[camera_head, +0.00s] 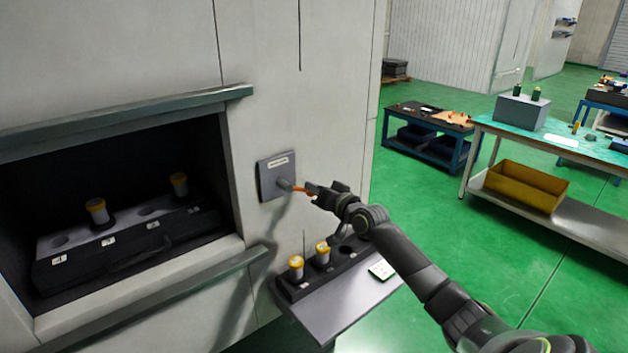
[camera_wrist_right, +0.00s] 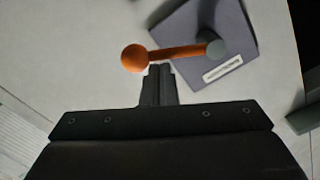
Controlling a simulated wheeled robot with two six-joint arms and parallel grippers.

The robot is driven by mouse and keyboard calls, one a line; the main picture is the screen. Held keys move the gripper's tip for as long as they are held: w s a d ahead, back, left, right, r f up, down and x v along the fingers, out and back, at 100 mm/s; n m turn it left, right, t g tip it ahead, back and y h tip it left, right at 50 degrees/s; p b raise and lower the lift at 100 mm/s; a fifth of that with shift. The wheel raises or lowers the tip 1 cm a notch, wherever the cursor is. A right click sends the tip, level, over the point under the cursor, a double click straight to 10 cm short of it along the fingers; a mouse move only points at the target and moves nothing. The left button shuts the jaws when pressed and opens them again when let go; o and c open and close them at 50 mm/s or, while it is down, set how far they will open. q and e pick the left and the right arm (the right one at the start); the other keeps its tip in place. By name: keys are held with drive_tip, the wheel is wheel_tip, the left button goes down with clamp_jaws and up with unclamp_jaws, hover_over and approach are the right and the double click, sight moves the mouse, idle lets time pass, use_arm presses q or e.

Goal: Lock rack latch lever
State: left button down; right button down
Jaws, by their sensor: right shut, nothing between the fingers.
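The latch lever (camera_head: 299,188) is an orange bar on a grey hub, mounted on a grey square plate (camera_head: 276,165) with a white label on the machine wall. In the right wrist view the lever (camera_wrist_right: 178,53) runs nearly level, from the hub at right to an orange ball knob at left. My right gripper (camera_head: 312,190) is at the lever's outer end. In the wrist view its closed fingertips (camera_wrist_right: 160,68) lie just below the bar near the knob; whether they touch cannot be told. They hold nothing. My left gripper is out of view.
Left of the plate, an open recess holds a black rack (camera_head: 125,250) with yellow-capped items. Below the lever, a grey shelf (camera_head: 335,305) carries a dark holder with two more yellow-capped items and a white card. Workbenches (camera_head: 545,145) stand behind at right on green floor.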

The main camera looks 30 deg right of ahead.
use_arm(q)
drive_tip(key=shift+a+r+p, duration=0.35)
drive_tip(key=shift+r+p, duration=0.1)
drive_tip(key=shift+p, duration=0.05)
use_arm(e)
drive_tip(key=a+f+m, duration=0.4)
drive_tip(key=m, duration=0.6)
drive_tip(key=shift+s+a+f, duration=0.15)
drive_tip(key=shift+f, duration=0.2)
